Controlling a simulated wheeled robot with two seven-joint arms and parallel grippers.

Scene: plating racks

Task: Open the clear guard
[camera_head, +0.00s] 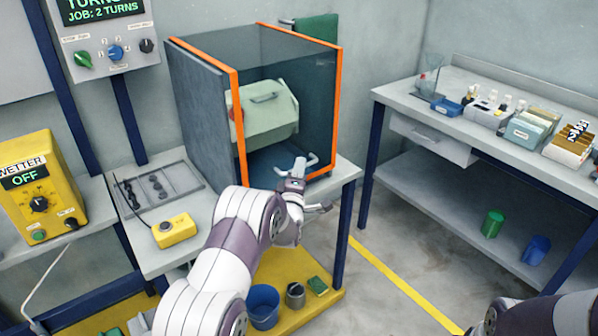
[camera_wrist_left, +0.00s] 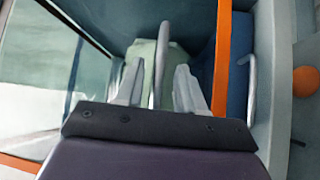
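The clear guard (camera_head: 312,88) is a dark-tinted see-through box with orange edges on the bench. A pale green machine body (camera_head: 262,112) stands behind its panels, which look closed. My left gripper (camera_head: 298,176) is at the guard's lower front, near a pale bar handle (camera_head: 312,159). In the left wrist view my left gripper (camera_wrist_left: 158,88) has its fingers apart. A grey metal bar (camera_wrist_left: 159,60) stands between them, with a gap on each side. An orange edge (camera_wrist_left: 222,65) runs just right of the fingers. Only part of my right arm shows at the lower right; its gripper is not seen.
A yellow pendant (camera_head: 175,231) and a dark rack tray (camera_head: 160,188) lie on the bench left of the guard. A blue bucket (camera_head: 263,307) stands on the yellow shelf below. A side table (camera_head: 395,95) with bottles and boxes is at right; the floor between is clear.

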